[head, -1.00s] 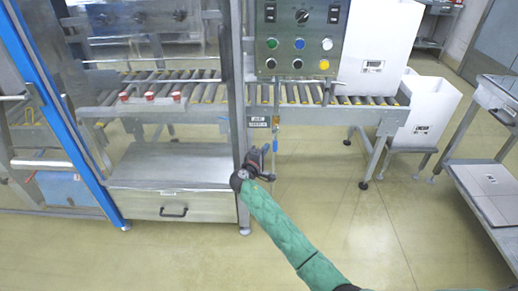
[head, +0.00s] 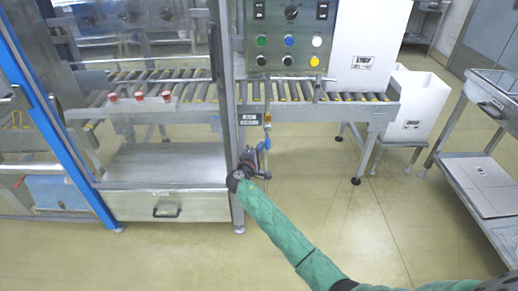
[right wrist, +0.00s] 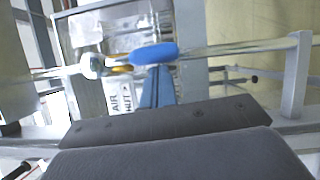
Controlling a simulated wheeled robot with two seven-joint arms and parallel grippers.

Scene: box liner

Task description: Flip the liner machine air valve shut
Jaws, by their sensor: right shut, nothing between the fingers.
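The air valve's blue lever (head: 265,144) shows low on a thin vertical pipe beside the machine's front post in the head view. In the right wrist view the blue lever (right wrist: 155,53) lies roughly along the metal pipe, with a brass and silver fitting (right wrist: 95,66) to its left. A white label with "AIR" and "SHUT" lettering (right wrist: 122,98) is behind it. My right gripper (head: 257,162) is shut and empty, just below and beside the lever. My left gripper is out of view.
The control panel (head: 289,40) with coloured buttons is above the pipe, and a roller conveyor (head: 345,97) runs behind. The steel post (head: 227,120) stands close left of my gripper. A steel cart (head: 470,160) is at right. The floor between is clear.

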